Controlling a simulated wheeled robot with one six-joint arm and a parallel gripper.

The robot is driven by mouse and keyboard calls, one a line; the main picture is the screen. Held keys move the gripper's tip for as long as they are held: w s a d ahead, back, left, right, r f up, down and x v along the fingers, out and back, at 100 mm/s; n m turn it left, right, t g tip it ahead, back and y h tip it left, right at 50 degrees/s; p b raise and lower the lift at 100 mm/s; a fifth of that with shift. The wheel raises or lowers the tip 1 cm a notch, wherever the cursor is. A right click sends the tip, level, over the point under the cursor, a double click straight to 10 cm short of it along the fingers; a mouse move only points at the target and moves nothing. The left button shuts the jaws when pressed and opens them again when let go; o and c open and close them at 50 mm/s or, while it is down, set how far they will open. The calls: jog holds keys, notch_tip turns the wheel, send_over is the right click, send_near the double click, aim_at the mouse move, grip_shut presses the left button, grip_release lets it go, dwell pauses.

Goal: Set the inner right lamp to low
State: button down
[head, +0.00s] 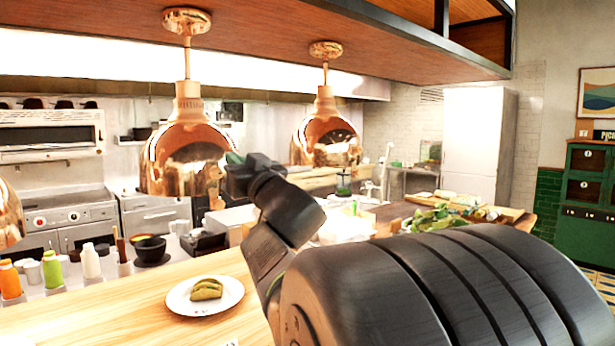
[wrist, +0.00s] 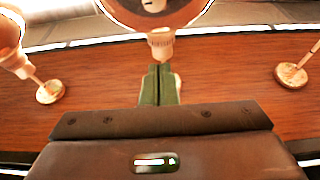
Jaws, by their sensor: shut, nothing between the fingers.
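Copper dome lamps hang on stems from the wooden overhead beam. In the head view, one lamp (head: 187,150) hangs left of centre, one (head: 326,130) hangs to its right, and part of another (head: 8,215) is cut off at the left edge. I take the left-of-centre lamp as the inner right one, but the full row is not in view. My gripper (head: 232,160) is by that lamp's right lower side. In the wrist view, my gripper (wrist: 161,67) has its green fingers together, in line with a lamp's ribbed neck (wrist: 161,43). Contact cannot be told. The lamp's setting is not readable.
The wooden beam (wrist: 230,65) runs overhead, with round lamp mounts (wrist: 50,92) on it. Below, a plate (head: 205,296) with a taco stands on the wooden counter (head: 110,318). Bottles (head: 90,262) stand at left, and greens (head: 435,217) lie at right.

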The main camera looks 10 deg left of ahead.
notch_tip(320, 180, up, 4)
jog(key=p, duration=0.2)
send_over(211, 182)
jog(key=s+d, duration=0.2)
jog(key=shift+f, duration=0.1)
notch_tip(211, 182, down, 3)
jog(key=shift+d+f, duration=0.1)
jog(key=shift+f+b, duration=0.3)
jog(key=shift+f, duration=0.25)
jog(key=shift+f, duration=0.1)
notch_tip(211, 182, down, 6)
jog(key=b, duration=0.5)
jog(key=shift+f, duration=0.25)
jog(key=shift+r, duration=0.1)
